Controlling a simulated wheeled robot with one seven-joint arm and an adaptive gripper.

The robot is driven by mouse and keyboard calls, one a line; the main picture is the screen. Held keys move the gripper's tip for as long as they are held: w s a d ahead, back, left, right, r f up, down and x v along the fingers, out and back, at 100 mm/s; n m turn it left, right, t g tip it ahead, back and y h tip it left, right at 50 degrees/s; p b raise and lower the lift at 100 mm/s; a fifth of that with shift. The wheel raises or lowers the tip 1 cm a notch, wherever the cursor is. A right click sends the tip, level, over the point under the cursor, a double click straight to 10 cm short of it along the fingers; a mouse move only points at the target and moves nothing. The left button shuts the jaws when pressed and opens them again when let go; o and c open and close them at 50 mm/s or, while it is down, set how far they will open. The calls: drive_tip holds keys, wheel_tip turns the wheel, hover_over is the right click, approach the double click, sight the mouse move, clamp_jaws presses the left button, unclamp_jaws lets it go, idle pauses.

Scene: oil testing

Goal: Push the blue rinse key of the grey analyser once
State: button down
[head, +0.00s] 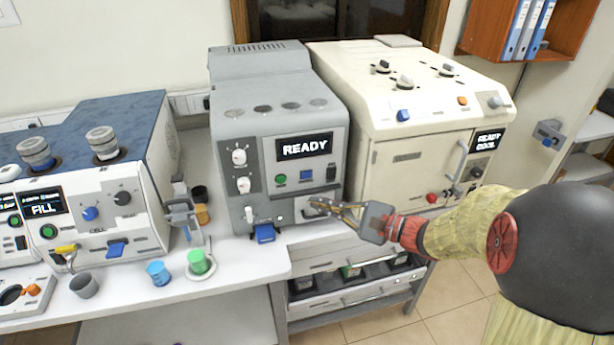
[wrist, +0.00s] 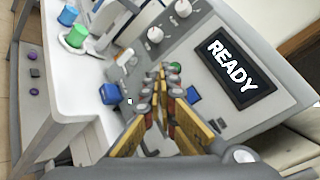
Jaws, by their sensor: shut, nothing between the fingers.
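The grey analyser (head: 240,130) stands in the middle of the bench, its display reading READY (head: 304,147); the display also shows in the wrist view (wrist: 233,65). A small blue key (head: 306,175) sits below the display, right of a green button (head: 280,180). The wrist view shows the blue key (wrist: 193,95) just right of my fingers. My gripper (head: 318,205) is shut and empty, in front of the analyser's lower front, below the blue key in the head view. Its fingertips (wrist: 160,80) partly cover the panel; I cannot tell whether they touch it.
A blue tab (head: 264,234) sticks out at the analyser's base. A cream machine (head: 395,165) stands close on the right, a FILL machine (head: 105,215) on the left. Blue (head: 158,273) and green (head: 198,262) cups stand on the bench front. A drawer unit (head: 350,285) is below.

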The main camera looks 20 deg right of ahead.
drive_tip(key=w, duration=0.8)
drive_tip(key=shift+w, duration=0.2)
drive_tip(key=shift+w, duration=0.1)
idle(1.2)
drive_tip(key=shift+w+b, duration=0.3)
drive_tip(key=shift+b, duration=0.05)
drive_tip(key=shift+w, duration=0.4)
idle(0.7)
drive_tip(key=shift+s, duration=0.85)
drive_tip(key=shift+s, duration=0.1)
drive_tip(key=shift+s+b, duration=0.3)
drive_tip(key=shift+s, duration=2.1)
